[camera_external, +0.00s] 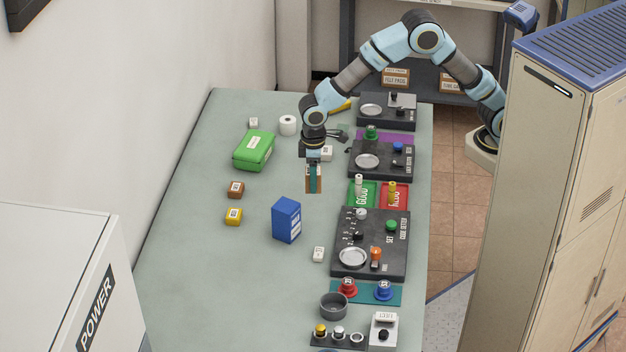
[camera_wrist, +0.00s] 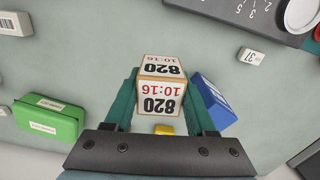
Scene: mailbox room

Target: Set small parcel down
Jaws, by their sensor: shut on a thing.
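The small parcel is a tan box with white labels reading 820 and 10:16; it shows in the wrist view (camera_wrist: 162,88), between the two teal fingers of my gripper (camera_wrist: 162,100). My gripper is shut on it. In the external view my gripper (camera_external: 314,180) points down over the middle of the table, and the parcel (camera_external: 307,186) is partly hidden behind a finger. It appears to be held above the table (camera_external: 200,290), but the exact gap cannot be told.
A blue box (camera_external: 286,220) stands near the gripper on the table. A green box (camera_external: 254,151), a brown cube (camera_external: 236,190) and a yellow cube (camera_external: 233,216) lie to the left. Black control panels (camera_external: 372,245) line the right edge. The table's front left is clear.

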